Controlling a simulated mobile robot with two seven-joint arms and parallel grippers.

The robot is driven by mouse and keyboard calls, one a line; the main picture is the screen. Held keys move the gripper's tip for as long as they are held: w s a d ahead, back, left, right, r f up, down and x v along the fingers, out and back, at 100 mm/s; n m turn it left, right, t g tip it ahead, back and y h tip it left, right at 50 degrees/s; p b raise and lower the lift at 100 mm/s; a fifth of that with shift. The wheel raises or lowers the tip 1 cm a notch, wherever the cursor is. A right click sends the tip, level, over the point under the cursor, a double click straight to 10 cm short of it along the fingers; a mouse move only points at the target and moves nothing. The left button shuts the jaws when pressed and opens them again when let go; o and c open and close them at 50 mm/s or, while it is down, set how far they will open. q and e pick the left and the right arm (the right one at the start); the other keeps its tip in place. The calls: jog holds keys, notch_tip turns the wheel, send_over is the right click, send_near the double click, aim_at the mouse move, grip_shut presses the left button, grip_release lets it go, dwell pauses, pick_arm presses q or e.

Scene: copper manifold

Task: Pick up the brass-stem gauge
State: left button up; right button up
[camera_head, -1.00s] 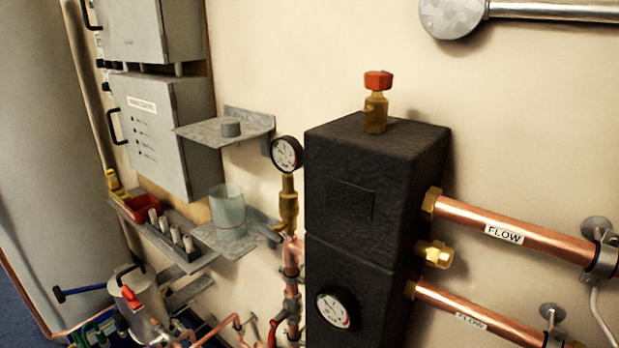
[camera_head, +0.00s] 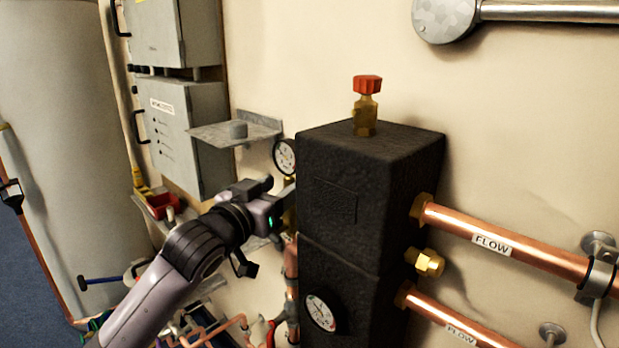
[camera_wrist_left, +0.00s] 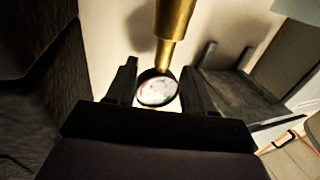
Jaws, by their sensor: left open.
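The brass-stem gauge has a round white dial with a dark rim (camera_head: 285,157), beside the upper left edge of the black box in the head view. Its stem is mostly hidden there by my left gripper (camera_head: 284,196). In the left wrist view the dial (camera_wrist_left: 157,90) shows between the two dark fingers of my open left gripper (camera_wrist_left: 160,72), with the brass stem (camera_wrist_left: 175,22) running up out of the picture. The fingers stand on either side of the gauge. I cannot tell whether they touch it. My right gripper is not in view.
The black insulated box (camera_head: 345,190) stands close right of my left gripper, with a red-capped brass valve (camera_head: 365,105) on top and another gauge (camera_head: 321,313) on its front. A grey shelf (camera_head: 215,134) is up left. Copper pipes (camera_head: 500,246) run right.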

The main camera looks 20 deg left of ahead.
aim_at(286, 180)
pick_arm(q)
jog(key=shift+w+r+p, duration=0.15)
jog(key=shift+w+p, duration=0.15)
jog(key=shift+w, duration=1.05)
jog(key=shift+w+p, duration=0.35)
jog(key=shift+w, duration=1.6)
grip_shut()
